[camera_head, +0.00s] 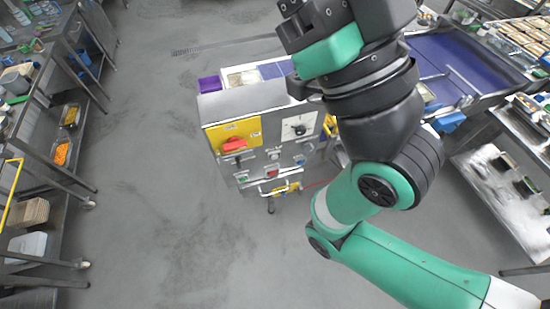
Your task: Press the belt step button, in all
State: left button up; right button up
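A grey control box (262,104) stands below the blue conveyor belt (450,62). Its front panel carries a red rotary switch (234,146) on a yellow plate, a white dial plate (299,126) and several small buttons, one of them red (272,173). I cannot tell which is the belt step button; the labels are too small to read. My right arm comes in from the lower right and covers part of the box's right side and the belt. The dark end of that arm, with my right gripper (293,22), is above the box; its fingers are not clear. My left gripper is out of view.
Metal shelving (45,95) with bottles and trays of orange and yellow food runs along the left. Racks and trays (520,40) fill the right side. A metal table (505,185) stands at right. The grey floor (150,210) between is clear.

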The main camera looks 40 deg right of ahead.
grip_shut()
dwell(1.3)
